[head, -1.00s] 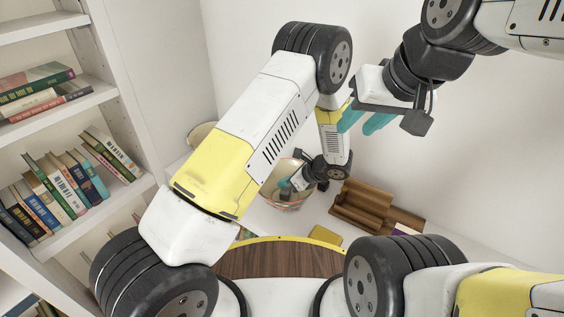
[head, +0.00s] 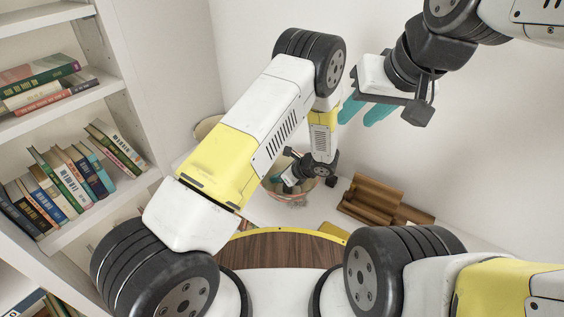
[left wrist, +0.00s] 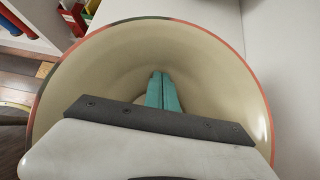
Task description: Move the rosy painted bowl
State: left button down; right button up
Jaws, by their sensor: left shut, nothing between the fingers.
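The rosy painted bowl (head: 297,203) stands on the white surface, partly hidden by my left arm in the head view. In the left wrist view the bowl (left wrist: 232,75) is large, with a cream inside and a pinkish-red and green rim. My left gripper (left wrist: 162,92) is inside the bowl's opening, its teal fingers together with nothing between them. In the head view the left gripper (head: 277,180) shows over the bowl, partly covered by the arm. My right gripper (head: 364,111) is raised at the upper right, away from the bowl, its teal fingers apart and empty.
A brown wooden object (head: 372,203) lies right of the bowl. A cream round object (head: 207,127) is partly hidden behind my left arm. A bookshelf (head: 145,183) with several books stands at the left. White walls close the back and right.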

pick_arm(q)
jog(key=w+a, duration=0.2)
jog(key=a, duration=0.2)
jog(key=w+a, duration=0.6)
jog(key=a, duration=0.1)
jog(key=shift+w+a, duration=0.15)
jog(key=shift+a, duration=0.2)
